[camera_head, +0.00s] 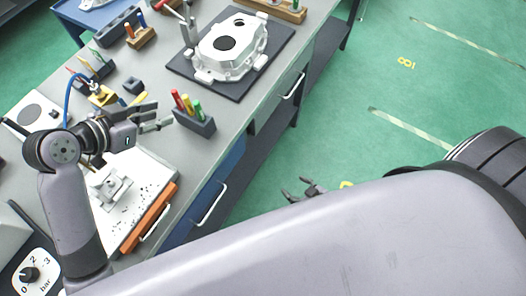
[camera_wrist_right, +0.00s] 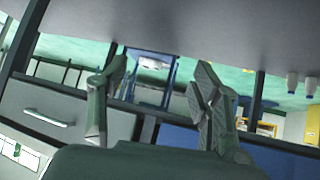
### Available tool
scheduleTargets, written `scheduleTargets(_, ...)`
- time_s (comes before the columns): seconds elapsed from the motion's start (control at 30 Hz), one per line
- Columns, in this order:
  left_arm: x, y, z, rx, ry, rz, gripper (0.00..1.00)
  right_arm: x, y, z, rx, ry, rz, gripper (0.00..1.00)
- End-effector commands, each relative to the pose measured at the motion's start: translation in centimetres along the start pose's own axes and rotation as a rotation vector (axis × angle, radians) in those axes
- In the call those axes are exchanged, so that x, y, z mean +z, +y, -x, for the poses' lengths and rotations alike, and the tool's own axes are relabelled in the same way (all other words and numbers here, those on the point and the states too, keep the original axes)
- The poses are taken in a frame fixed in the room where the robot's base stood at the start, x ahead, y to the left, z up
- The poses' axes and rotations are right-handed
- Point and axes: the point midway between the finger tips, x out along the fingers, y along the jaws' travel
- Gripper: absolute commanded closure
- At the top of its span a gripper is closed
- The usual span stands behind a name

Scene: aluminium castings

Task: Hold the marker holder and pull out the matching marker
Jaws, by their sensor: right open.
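A dark grey marker holder (camera_head: 195,122) stands on the bench near its front edge, with a red, a yellow and a green marker (camera_head: 197,106) upright in it. My left gripper (camera_head: 164,113) is open, its fingers pointing right toward the holder's left end, with nothing between them. Whether a fingertip touches the holder is hard to tell. My right gripper (camera_head: 304,190) is beyond the bench's front edge, over the green floor and apart from the holder. It is open and empty, as the right wrist view (camera_wrist_right: 160,85) also shows. That view shows no holder.
A white casting (camera_head: 230,48) sits on a dark mat (camera_head: 190,72) behind the holder. A wooden block with markers (camera_head: 141,38) and other small holders stand further back. A white board (camera_head: 140,195) with an orange edge lies in front. Drawer handles (camera_head: 210,205) jut from the bench front.

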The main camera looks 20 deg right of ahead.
Motion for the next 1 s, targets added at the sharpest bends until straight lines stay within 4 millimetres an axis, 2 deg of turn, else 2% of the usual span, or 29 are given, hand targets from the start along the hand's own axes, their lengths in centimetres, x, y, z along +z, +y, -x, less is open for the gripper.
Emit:
scheduleTargets(0.03, 0.0, 0.0, 0.0, 0.0, 0.0, 0.0, 0.67, -3.1, 0.0, 0.6, -0.02, 0.08, 0.015, 0.41)
scheduleTargets(0.2, 0.0, 0.0, 0.0, 0.0, 0.0, 0.0, 0.67, -12.7, -1.6, 3.5, -0.106, 0.333, 0.041, 0.41)
scheduleTargets(0.3, 0.0, 0.0, 0.0, 0.0, 0.0, 0.0, 0.67, -17.5, -3.1, 5.9, -0.166, 0.464, 0.046, 0.41)
scheduleTargets(0.4, 0.0, 0.0, 0.0, 0.0, 0.0, 0.0, 0.67, -21.3, -4.5, 8.4, -0.22, 0.57, 0.045, 0.41)
scheduleTargets(0.53, 0.0, 0.0, 0.0, 0.0, 0.0, 0.0, 0.67, -24.5, -5.8, 11.1, -0.274, 0.665, 0.04, 0.41)
scheduleTargets(0.7, 0.0, 0.0, 0.0, 0.0, 0.0, 0.0, 0.67, -26.4, -6.6, 12.7, -0.306, 0.72, 0.034, 0.41)
scheduleTargets(0.87, 0.0, 0.0, 0.0, 0.0, 0.0, 0.0, 0.67, -26.8, -6.8, 12.7, -0.31, 0.727, 0.033, 0.41)
scheduleTargets(1.0, 0.0, 0.0, 0.0, 0.0, 0.0, 0.0, 0.67, -27.6, -7.1, 11.7, -0.309, 0.728, 0.034, 0.41)
